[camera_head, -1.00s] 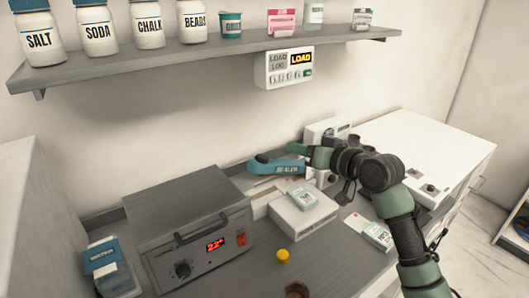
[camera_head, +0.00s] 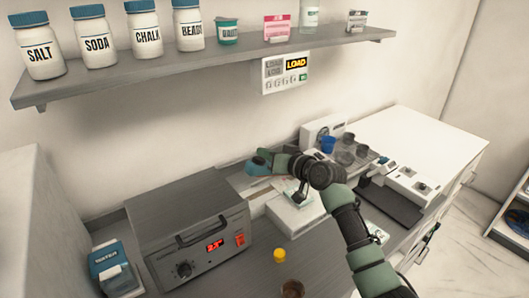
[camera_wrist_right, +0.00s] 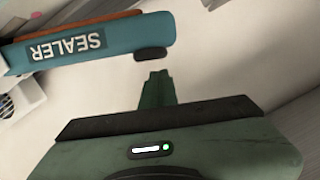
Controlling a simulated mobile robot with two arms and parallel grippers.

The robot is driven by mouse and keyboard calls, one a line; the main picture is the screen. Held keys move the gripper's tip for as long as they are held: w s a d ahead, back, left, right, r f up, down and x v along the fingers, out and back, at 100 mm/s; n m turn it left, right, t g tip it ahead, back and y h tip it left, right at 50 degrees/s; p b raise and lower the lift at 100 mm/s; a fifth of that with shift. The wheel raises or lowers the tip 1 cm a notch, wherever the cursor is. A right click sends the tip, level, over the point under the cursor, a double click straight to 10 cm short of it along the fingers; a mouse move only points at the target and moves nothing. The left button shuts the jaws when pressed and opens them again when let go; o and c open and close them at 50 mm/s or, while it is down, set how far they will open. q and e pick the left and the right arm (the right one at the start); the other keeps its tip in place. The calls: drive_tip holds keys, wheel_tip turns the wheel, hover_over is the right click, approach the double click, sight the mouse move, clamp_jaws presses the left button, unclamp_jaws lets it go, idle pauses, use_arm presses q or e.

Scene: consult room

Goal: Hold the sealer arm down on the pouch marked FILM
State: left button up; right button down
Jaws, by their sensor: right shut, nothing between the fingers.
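The sealer arm (camera_head: 257,162) is teal-blue, and only its left part shows in the head view. In the wrist view the sealer arm (camera_wrist_right: 95,42) reads SEALER and has a dark pad near its rounded end. My right gripper (camera_head: 278,160) is shut and empty beside it. In the wrist view my right gripper (camera_wrist_right: 157,88) is just below that end; I cannot tell whether they touch. The white sealer base (camera_head: 290,215) is below, partly behind my arm. No pouch marked FILM can be made out. My left gripper is out of view.
A grey device with a red display (camera_head: 190,235) stands to the left. A yellow knob-like piece (camera_head: 279,255) and a brown round cup (camera_head: 292,289) are in front. A blue cup (camera_head: 328,144) and dark cups stand at the back right. A shelf (camera_head: 210,62) of jars runs above.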

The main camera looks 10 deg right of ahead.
drive_tip(key=shift+s+a+f, duration=0.1)
drive_tip(key=shift+a+f, duration=0.05)
drive_tip(key=shift+f, duration=0.35)
drive_tip(key=shift+f, duration=0.1)
